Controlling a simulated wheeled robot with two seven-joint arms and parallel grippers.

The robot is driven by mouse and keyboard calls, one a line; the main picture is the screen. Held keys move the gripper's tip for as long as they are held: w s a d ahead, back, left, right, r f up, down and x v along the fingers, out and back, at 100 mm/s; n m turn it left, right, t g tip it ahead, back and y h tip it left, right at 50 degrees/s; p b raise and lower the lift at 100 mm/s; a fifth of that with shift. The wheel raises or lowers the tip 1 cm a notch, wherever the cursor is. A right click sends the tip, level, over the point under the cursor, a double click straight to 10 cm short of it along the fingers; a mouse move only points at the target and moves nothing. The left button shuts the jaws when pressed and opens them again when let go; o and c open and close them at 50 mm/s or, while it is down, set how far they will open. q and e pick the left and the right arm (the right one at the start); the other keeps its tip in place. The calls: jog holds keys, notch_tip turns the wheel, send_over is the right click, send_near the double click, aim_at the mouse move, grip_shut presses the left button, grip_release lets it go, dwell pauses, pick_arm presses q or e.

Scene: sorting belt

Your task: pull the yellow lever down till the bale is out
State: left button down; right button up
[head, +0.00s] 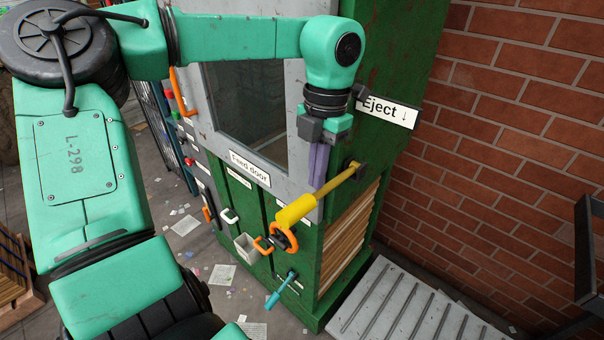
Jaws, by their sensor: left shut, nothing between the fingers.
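The yellow lever (297,211) sticks out from the side of the green machine (312,262), its thick grip pointing left and toward me and lying lower than its dark pivot. My left gripper (318,180) points down with its purple fingers shut and empty. Its fingertips are just above or behind the lever, between grip and pivot; I cannot tell whether they touch. The bale (349,232) shows as brown layers inside the machine's side opening, below the lever. My right gripper is not in view.
An "Eject ↓" sign (388,110) is above the lever. The grey feed door (297,135) looks shut. A ribbed grey ramp (405,308) lies before the opening, beside a brick wall (510,150). Paper scraps litter the floor.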

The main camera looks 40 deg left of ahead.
pick_arm(q)
jog(key=shift+r, duration=0.1)
jog(key=shift+a+r, duration=0.1)
jog(key=shift+r, duration=0.15)
notch_tip(320, 180, up, 5)
jog(key=b, duration=0.2)
notch_tip(320, 180, up, 9)
send_over(317, 193)
jog(key=shift+w+f+p, duration=0.1)
jog(key=shift+w+p, duration=0.25)
jog(key=shift+w, duration=0.1)
